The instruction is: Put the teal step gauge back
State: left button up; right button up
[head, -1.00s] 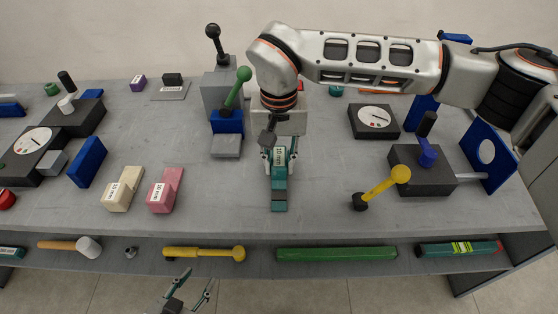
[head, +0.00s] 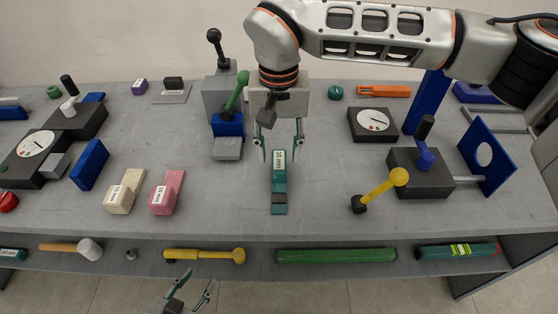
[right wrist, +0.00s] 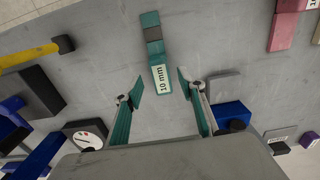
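The teal step gauge (head: 279,185) lies on the grey bench top, its "10 mm" label at the far end. In the right wrist view the teal step gauge (right wrist: 156,55) lies just beyond the fingertips, apart from them. My right gripper (head: 279,148) is open and empty at the gauge's far end; the right wrist view shows its spread fingers (right wrist: 158,90). My left gripper (head: 190,295) is open and empty, low in front of the bench. A cream step gauge (head: 124,192) and a pink step gauge (head: 166,192) stand side by side to the left.
A clamp with a green-knobbed lever (head: 236,95) stands left of my right gripper. A dark block with a yellow-knobbed lever (head: 385,188) and a blue ring plate (head: 488,155) are at the right. The lower shelf holds a green bar (head: 337,255) and a yellow tool (head: 204,255).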

aim_at(279, 165)
notch_tip(279, 165, up, 7)
jog(key=shift+p, duration=0.3)
